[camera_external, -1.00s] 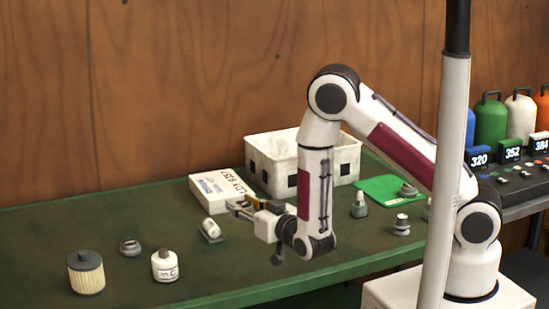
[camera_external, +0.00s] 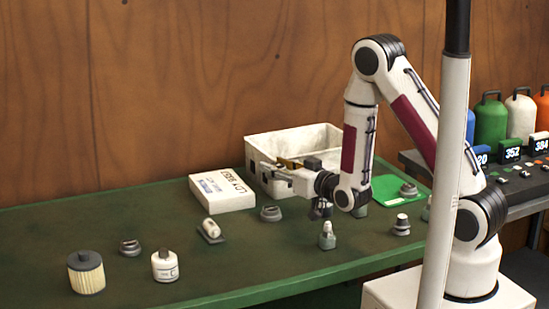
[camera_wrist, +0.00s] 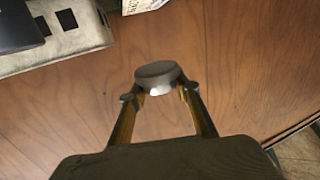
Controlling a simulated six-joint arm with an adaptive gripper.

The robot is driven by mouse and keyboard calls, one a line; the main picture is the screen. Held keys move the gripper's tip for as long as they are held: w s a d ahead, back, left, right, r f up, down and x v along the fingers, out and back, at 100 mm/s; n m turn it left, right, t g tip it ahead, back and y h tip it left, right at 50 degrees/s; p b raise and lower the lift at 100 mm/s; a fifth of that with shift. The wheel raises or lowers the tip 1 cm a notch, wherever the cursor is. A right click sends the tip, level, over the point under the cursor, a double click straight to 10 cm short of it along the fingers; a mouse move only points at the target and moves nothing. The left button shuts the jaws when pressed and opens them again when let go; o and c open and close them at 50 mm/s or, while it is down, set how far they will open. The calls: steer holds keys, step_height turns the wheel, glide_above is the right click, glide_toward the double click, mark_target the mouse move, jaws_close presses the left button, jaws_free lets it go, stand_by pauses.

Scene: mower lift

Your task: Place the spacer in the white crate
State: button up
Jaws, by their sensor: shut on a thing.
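My gripper (camera_external: 262,166) is raised in front of the white crate (camera_external: 258,182), near its left end, in the external view. In the wrist view my gripper (camera_wrist: 160,94) is shut on a dark grey round piece, the spacer (camera_wrist: 157,71), held between the fingertips. A corner of the crate (camera_wrist: 88,42) shows at the upper left of the wrist view.
A white box (camera_external: 222,193) lies left of the crate. A green mat (camera_external: 388,188) lies to the right.

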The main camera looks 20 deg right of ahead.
steer(key=w+d+r+m+h, duration=0.1)
steer(key=d+r+h, duration=0.1)
steer(key=d, duration=0.8)
steer(key=w+d+r+m+h, duration=0.2)
steer(key=d, duration=0.8)
steer(key=shift+r+t+h, duration=0.15)
steer(key=shift+t+h, duration=0.15)
steer(key=shift+h, duration=0.1)
steer(key=s+a+f+n+y, duration=0.1)
steer(key=s+a+f+y, duration=0.15)
steer(key=a, duration=0.85)
steer(key=s+a+f+n+y, duration=0.1)
steer(key=s+a+f, duration=0.25)
steer(key=a, duration=0.65)
steer(key=s+a+f+n+y, duration=0.1)
steer(key=s+a+f, duration=0.2)
steer(key=a, duration=0.8)
steer(key=s+f+m+h, duration=0.2)
steer(key=s+m+h, duration=0.15)
steer(key=s, duration=0.35)
steer(key=s+d+m+g+h, duration=0.1)
steer(key=s+d+m+h, duration=0.1)
steer(key=d+m+h, duration=0.2)
steer(key=shift+s+d+r+h, duration=0.25)
steer(key=shift+s+d+h, duration=0.15)
steer(key=shift+d+h, duration=1.6)
